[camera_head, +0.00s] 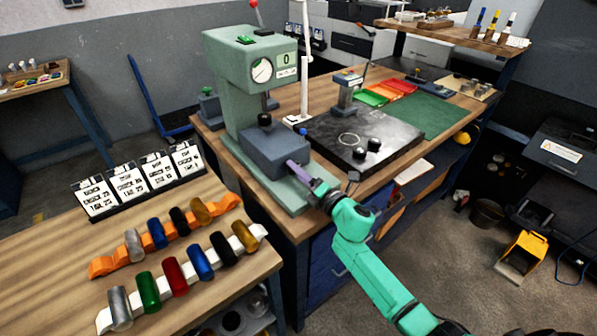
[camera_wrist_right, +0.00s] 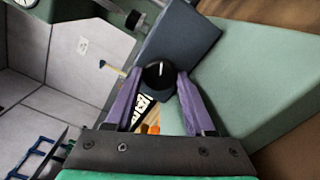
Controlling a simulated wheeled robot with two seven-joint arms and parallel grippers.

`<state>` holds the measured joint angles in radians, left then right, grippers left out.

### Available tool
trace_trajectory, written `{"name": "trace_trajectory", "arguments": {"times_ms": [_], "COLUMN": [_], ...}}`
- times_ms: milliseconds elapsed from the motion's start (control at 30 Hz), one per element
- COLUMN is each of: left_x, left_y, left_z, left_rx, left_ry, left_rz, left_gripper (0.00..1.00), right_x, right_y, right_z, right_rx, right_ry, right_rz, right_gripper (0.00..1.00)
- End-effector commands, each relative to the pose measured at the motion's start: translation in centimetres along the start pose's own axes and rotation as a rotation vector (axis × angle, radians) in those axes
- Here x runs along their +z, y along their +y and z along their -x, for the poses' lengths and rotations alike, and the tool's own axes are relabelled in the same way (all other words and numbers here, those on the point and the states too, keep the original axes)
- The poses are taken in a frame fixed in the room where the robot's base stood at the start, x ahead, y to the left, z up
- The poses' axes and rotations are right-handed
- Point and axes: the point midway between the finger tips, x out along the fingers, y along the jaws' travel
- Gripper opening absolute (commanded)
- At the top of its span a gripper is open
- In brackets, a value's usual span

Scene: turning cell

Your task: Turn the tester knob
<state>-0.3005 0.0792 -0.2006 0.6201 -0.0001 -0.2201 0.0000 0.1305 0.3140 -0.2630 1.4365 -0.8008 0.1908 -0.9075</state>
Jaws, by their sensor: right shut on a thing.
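The green tester (camera_head: 243,60) stands on the wooden bench, with a dial and a "0" display on its head. A dark grey block (camera_head: 277,150) sits low on its front. In the right wrist view the tester knob (camera_wrist_right: 158,75) is black and round with a white mark pointing nearly straight up. My right gripper (camera_head: 291,166) reaches the block's front face. In the right wrist view its purple fingers (camera_wrist_right: 159,82) are shut on the knob, one on each side. In the head view the fingers hide the knob. My left gripper is not in view.
A black surface plate (camera_head: 365,140) with a small gauge stand lies right of the tester. A near table (camera_head: 45,255) holds coloured cylinders on orange and white racks, with label cards (camera_head: 137,182) behind.

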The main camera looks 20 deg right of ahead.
Motion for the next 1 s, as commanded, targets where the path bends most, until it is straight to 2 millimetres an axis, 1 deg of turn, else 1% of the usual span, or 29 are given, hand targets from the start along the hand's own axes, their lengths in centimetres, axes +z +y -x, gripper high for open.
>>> {"name": "trace_trajectory", "arguments": {"times_ms": [200,433,667,1000], "left_x": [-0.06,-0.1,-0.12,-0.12], "left_y": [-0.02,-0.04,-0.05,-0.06], "left_z": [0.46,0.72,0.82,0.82], "left_rx": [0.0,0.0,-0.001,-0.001], "left_ry": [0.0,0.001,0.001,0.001], "left_rz": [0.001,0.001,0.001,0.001], "left_gripper": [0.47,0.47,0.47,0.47], "right_x": [0.03,0.04,0.03,0.01], "right_y": [0.02,-0.02,-0.06,-0.09], "right_z": [0.01,0.02,0.02,0.02], "right_rx": [-0.002,-0.002,-0.002,-0.002], "right_ry": [0.0,-0.001,-0.001,-0.001], "right_rz": [-0.172,-0.297,-0.355,-0.365], "right_gripper": [0.0,0.0,0.0,0.0]}}
